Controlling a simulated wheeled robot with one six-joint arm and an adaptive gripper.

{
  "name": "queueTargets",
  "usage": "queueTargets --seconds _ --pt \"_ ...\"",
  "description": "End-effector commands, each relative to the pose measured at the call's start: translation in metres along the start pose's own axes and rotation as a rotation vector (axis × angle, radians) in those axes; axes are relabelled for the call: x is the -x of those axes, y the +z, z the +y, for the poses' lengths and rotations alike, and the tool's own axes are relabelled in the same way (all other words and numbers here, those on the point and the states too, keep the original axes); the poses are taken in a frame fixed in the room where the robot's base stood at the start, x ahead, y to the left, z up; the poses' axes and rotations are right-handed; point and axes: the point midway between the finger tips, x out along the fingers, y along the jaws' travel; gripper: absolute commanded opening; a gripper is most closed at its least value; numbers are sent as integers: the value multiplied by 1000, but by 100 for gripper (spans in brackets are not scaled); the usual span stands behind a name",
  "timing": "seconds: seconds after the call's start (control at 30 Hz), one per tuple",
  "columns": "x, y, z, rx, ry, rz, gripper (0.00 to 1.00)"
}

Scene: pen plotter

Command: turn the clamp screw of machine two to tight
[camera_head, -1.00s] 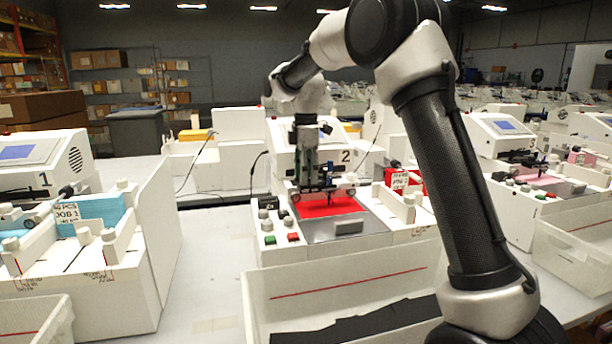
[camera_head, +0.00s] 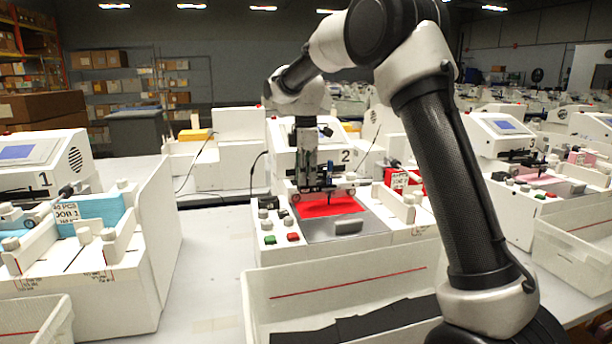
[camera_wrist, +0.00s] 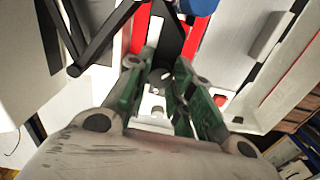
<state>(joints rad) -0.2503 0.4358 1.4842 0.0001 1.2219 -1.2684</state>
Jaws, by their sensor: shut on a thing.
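Machine two (camera_head: 285,160) is the white plotter marked "2" in the middle, with a red sheet (camera_head: 335,206) on its bed. My gripper (camera_head: 308,186) hangs down in front of it at the pen carriage (camera_head: 340,193). In the wrist view my gripper (camera_wrist: 160,92) has its green-sided fingers drawn close together on a small part at the carriage. I take that part to be the clamp screw, but the fingers hide most of it. I cannot read how tight it is. A blue round part (camera_wrist: 198,6) shows at the top of the wrist view.
A white bin (camera_head: 350,285) with black sheets stands in front. Machine one (camera_head: 35,165) is at left and machine three (camera_head: 505,135) at right. A red block with a label (camera_head: 399,180) stands beside the bed.

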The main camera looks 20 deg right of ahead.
Motion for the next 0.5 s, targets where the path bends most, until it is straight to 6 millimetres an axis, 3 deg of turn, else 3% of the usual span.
queueTargets --seconds 0.5 --pt "1 0 0 -407 2 0 0"
